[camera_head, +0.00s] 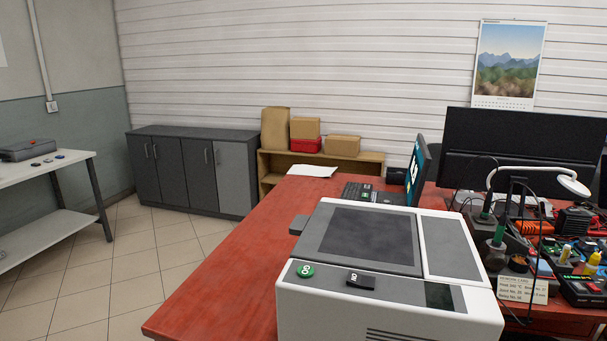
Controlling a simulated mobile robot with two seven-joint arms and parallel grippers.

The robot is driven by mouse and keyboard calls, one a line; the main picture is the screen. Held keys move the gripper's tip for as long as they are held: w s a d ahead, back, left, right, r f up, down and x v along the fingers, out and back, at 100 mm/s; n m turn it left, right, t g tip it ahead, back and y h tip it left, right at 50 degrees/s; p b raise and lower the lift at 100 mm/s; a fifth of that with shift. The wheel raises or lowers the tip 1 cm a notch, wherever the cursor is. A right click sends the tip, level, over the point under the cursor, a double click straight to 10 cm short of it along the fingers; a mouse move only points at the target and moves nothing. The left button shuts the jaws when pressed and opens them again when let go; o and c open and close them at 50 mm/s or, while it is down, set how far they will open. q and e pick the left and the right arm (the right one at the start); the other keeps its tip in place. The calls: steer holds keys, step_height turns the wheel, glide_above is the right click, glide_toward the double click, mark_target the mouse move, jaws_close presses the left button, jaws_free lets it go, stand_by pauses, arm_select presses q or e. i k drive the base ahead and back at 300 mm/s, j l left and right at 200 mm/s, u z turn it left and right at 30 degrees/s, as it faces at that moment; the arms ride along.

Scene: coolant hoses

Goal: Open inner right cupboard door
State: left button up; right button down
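A low grey cupboard (190,132) stands against the far wall, left of centre in the head view. It has two pairs of doors, and all look shut. The inner right door (198,183), dark grey, is third from the left, with an upright handle (206,156) near its right edge. The outer right door (236,180) beside it is lighter grey. The two left doors (153,178) are dark grey with paired handles. Neither of my grippers is in view.
A red table (220,296) with a white machine (390,307) fills the near middle and right. A white bench (45,169) stands at left. Tiled floor (140,262) is clear between them, up to the cupboard. A low wooden shelf (268,161) with boxes adjoins the cupboard's right.

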mark_target(199, 154)
steer(key=u, duration=0.45)
steer(key=i+j+u, duration=0.2)
steer(key=j, duration=0.2)
steer(key=i+j+u, duration=0.2)
steer(key=j, duration=0.2)
steer(key=j+u, duration=0.2)
steer(key=j, duration=0.2)
steer(key=i+j+u, duration=0.75)
steer(key=i, duration=0.45)
steer(key=i+z, duration=0.45)
steer(key=i+j+z, duration=0.3)
steer(key=i+z, duration=0.15)
steer(key=i, duration=0.15)
steer(key=i+l+z, duration=0.1)
steer(key=i+z, duration=0.25)
steer(key=i, duration=0.25)
steer(key=i+z, duration=0.35)
steer(key=i, duration=0.25)
steer(key=i+u, duration=0.1)
steer(key=i, duration=1.3)
